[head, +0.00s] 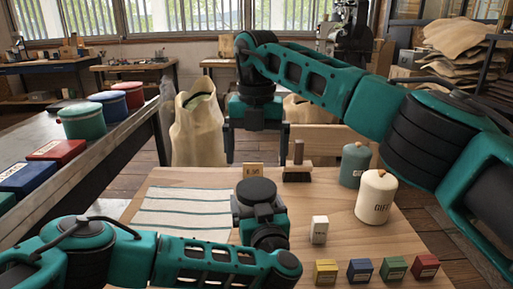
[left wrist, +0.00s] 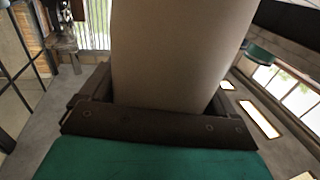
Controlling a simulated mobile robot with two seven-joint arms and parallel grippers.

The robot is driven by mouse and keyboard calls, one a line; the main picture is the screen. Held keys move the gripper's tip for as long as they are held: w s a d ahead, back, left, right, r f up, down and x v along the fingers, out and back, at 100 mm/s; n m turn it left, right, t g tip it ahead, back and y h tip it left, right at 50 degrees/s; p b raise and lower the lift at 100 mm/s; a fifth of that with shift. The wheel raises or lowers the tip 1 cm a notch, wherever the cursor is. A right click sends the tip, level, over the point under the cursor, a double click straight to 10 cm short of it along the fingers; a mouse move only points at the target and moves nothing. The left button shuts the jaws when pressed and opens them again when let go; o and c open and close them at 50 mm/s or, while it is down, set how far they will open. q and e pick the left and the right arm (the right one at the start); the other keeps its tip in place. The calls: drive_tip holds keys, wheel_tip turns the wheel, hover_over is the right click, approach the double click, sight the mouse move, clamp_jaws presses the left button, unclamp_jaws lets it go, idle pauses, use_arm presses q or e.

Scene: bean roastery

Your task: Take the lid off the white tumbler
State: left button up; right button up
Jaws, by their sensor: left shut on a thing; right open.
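My left gripper (head: 258,207) is shut on a pale, smooth, tapering body, the white tumbler (left wrist: 180,55), which fills the middle of the left wrist view. In the head view a dark round top (head: 257,190), which looks like the tumbler's lid, shows at that gripper, above the table. The tumbler's pale body is hidden there, and the lid is out of the left wrist view. My right gripper (head: 257,158) is open and empty, fingers pointing down. It appears above the dark top in the picture and apart from it.
On the wooden table (head: 165,180) lie a striped cloth (head: 185,212), a brush (head: 297,172) and a small sign (head: 253,170). A white canister (head: 376,198), a teal canister (head: 354,165), a white box (head: 319,230) and several coloured boxes (head: 360,270) stand at right.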

sight(256, 187)
drive_tip(key=m, duration=0.3)
drive_tip(key=shift+r, duration=0.3)
drive_tip(key=shift+f, duration=0.1)
drive_tip(key=shift+m, duration=0.3)
drive_tip(key=shift+f, duration=3.9)
drive_tip(key=c, duration=0.8)
drive_tip(key=n, duration=1.1)
drive_tip(key=shift+n, duration=0.4)
drive_tip(key=n, duration=0.4)
drive_tip(key=shift+n, duration=0.4)
